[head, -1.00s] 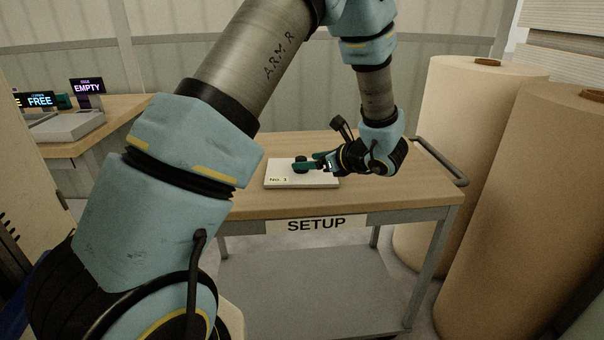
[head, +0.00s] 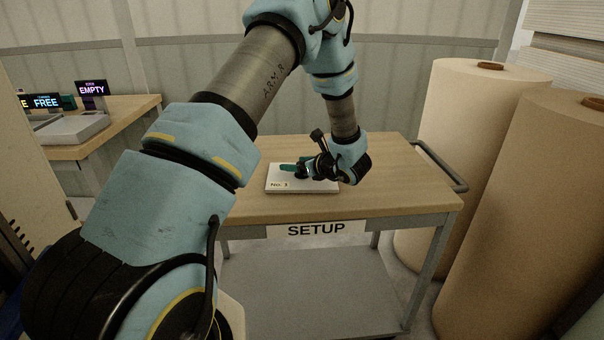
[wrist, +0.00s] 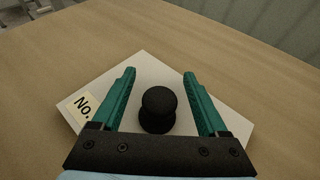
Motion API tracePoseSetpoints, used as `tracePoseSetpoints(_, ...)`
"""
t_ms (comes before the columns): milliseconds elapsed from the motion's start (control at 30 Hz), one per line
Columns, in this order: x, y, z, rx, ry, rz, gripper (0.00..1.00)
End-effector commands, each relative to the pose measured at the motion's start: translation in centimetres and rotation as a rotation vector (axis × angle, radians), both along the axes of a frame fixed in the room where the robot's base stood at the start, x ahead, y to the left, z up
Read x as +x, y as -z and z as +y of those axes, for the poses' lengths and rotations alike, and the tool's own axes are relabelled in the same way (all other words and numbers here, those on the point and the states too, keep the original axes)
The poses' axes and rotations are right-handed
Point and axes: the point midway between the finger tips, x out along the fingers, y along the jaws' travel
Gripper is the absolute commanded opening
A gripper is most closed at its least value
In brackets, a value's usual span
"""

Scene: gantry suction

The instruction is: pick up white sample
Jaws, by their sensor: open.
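The white sample (head: 275,187) is a flat white slab with a "No. 3" label, lying on the SETUP cart's wooden top. A black round knob stands up from its middle. In the wrist view the white sample (wrist: 146,62) lies below my gripper (wrist: 160,74), and the knob (wrist: 158,108) stands between the two green fingers, with a gap on each side. My gripper (head: 290,167) is open and low over the slab in the head view. The knob is mostly hidden behind my gripper in the head view.
The cart top (head: 390,175) is clear around the slab, with a rail (head: 440,165) at its right. Large brown rolls (head: 465,150) stand close on the right. Another table (head: 120,118) at the left holds grey trays and lit signs, including "FREE" and "EMPTY".

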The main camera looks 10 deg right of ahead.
Motion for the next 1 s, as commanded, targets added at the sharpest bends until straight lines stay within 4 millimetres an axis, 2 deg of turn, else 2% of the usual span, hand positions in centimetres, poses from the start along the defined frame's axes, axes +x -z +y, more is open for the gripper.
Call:
tracePoseSetpoints(267, 0.24, 0.13, 0.08, -0.001, 0.002, 0.000, 0.75)
tracePoseSetpoints(900, 0.21, 0.12, 0.09, 0.000, 0.001, 0.000, 0.03)
tracePoseSetpoints(933, 0.21, 0.11, 0.09, 0.000, 0.001, 0.000, 0.00)
tracePoseSetpoints(1000, 0.20, 0.12, 0.09, 0.000, 0.001, 0.000, 0.00)
